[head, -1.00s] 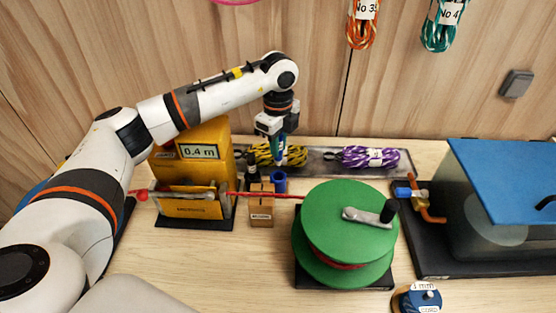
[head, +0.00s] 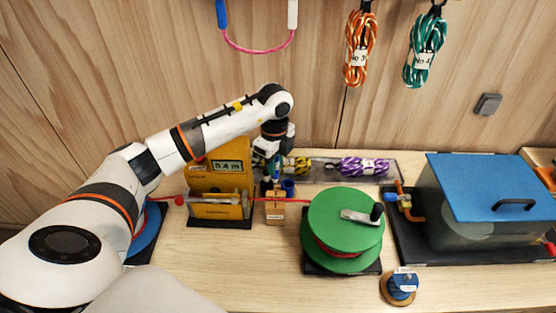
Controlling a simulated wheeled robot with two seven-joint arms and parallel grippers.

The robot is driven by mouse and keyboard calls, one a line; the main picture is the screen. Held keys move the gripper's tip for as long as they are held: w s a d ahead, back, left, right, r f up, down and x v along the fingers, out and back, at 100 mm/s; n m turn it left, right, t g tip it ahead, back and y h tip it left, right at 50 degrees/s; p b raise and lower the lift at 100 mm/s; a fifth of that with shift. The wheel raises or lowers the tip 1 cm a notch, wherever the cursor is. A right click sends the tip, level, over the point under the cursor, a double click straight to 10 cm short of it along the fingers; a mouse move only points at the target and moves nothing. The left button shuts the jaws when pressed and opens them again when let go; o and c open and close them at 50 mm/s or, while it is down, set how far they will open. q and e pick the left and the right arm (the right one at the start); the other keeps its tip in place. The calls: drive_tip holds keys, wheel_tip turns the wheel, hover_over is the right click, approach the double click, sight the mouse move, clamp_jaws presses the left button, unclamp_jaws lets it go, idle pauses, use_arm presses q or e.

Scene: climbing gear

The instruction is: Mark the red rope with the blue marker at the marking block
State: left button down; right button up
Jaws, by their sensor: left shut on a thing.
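My left gripper (head: 273,160) is shut on the blue marker (head: 270,172), held pointing down above the marking block. The marking block (head: 275,213) is a small wooden block with a label, and a dark piece stands at its top left. The red rope (head: 294,200) runs from the yellow length meter (head: 220,180) past the block to the green reel (head: 343,222). I cannot tell whether the marker's tip touches the rope; no mark is discernible. A blue cup (head: 288,188) stands just right of the marker. My right gripper is out of view.
A grey tray (head: 320,178) with yellow and purple rope bundles lies behind the block. A blue-lidded tank (head: 470,205) stands at right, and a small blue spool (head: 399,287) lies in front. The front middle of the table is clear.

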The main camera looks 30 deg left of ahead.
sight(275, 180)
use_arm(q)
drive_tip(key=shift+f, duration=0.45)
drive_tip(key=shift+w+f+b, duration=0.1)
drive_tip(key=shift+f+b, duration=0.25)
drive_tip(key=shift+b, duration=0.1)
drive_tip(key=shift+f+b, duration=0.6)
drive_tip(key=shift+f, duration=0.15)
wheel_tip(275, 180, down, 2)
drive_tip(key=shift+f+b, duration=0.1)
drive_tip(key=shift+b, duration=0.6)
drive_tip(key=shift+f, duration=0.15)
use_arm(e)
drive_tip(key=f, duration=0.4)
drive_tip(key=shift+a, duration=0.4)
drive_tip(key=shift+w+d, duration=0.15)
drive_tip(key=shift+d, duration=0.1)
use_arm(q)
drive_tip(key=shift+f+b, duration=0.55)
drive_tip(key=shift+f, duration=0.1)
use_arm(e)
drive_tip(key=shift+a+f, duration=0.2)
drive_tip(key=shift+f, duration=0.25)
